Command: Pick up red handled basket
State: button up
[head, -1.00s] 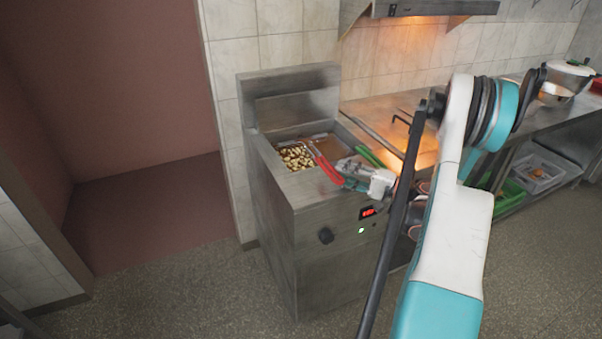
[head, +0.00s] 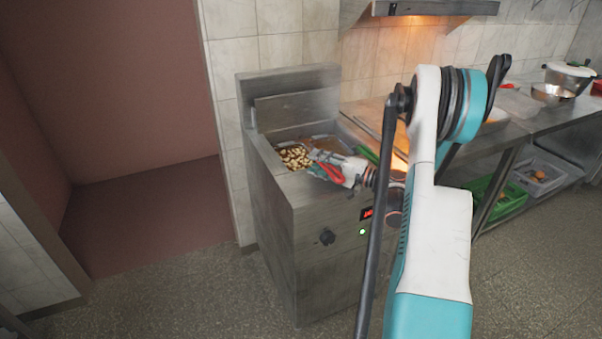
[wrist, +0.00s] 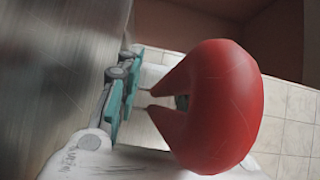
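The fry basket with pale food in it (head: 295,157) sits in the fryer in the head view. Its red handle (head: 331,174) reaches toward the fryer's front edge. My gripper (head: 318,167) is at this handle, partly covering it. In the wrist view the end of the red handle (wrist: 222,105) is large and close to the camera. A teal-padded finger of my gripper (wrist: 120,95) shows left of the handle with a gap between them. The other finger is mostly hidden behind the handle. The gripper looks open, and I see no clear grip on the handle.
The steel fryer (head: 285,225) stands beside a wall opening. A green handle (head: 366,155) lies just right of my gripper. A counter with a metal bowl (head: 553,94) runs right, with a green crate (head: 490,198) below. The floor in front is clear.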

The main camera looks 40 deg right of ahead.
grip_shut()
jog(key=shift+r, duration=0.1)
notch_tip(320, 180, up, 20)
jog(key=p, duration=0.6)
jog(key=shift+p, duration=0.3)
jog(key=shift+r+p, duration=1.4)
jog(key=shift+r, duration=0.9)
